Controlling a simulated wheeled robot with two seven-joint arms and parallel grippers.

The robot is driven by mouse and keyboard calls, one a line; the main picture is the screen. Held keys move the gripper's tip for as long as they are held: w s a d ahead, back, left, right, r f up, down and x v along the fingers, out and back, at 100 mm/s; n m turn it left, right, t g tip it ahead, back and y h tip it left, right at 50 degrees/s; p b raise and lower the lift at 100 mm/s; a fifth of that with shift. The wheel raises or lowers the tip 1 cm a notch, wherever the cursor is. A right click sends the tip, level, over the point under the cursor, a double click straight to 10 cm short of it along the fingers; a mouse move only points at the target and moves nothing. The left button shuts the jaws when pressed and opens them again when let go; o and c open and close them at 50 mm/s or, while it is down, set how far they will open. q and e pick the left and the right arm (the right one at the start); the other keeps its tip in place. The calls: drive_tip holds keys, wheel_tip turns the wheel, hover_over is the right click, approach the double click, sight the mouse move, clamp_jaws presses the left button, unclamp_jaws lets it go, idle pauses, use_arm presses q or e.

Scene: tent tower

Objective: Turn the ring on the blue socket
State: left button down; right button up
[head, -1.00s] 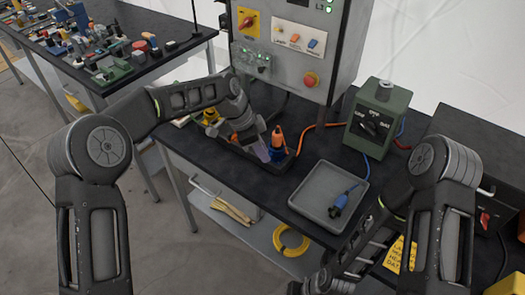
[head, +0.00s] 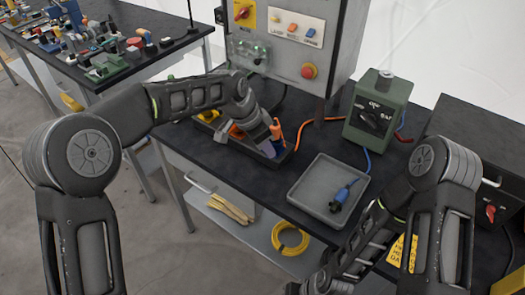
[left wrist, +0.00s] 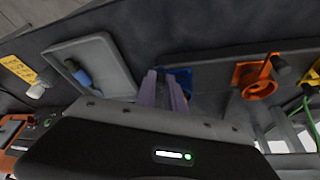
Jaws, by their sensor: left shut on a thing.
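My left gripper (left wrist: 163,92) is shut, its two pale purple fingers at the blue socket (left wrist: 180,78) in the left wrist view. The fingers hide much of the socket, and its ring is not clearly seen. The blue socket is mostly hidden there by the gripper. An orange socket (left wrist: 256,78) sits to the right of the blue one in the left wrist view. My right gripper is out of view.
A grey tray (head: 303,188) with a blue plug (head: 344,194) lies right of the black tray. A green box (head: 375,112) with a dial stands behind it. A control panel (head: 290,45) rises at the back. Orange and blue cables cross the bench.

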use_arm(q)
drive_tip(key=w+d+n+t+y+b, duration=0.2)
drive_tip(key=d+n+y, duration=0.2)
drive_tip(key=n, duration=1)
drive_tip(key=shift+d+y, duration=0.4)
drive_tip(key=shift+d, duration=1.35)
drive_tip(key=c, duration=1.4)
unclamp_jaws()
drive_tip(key=shift+c, duration=0.2)
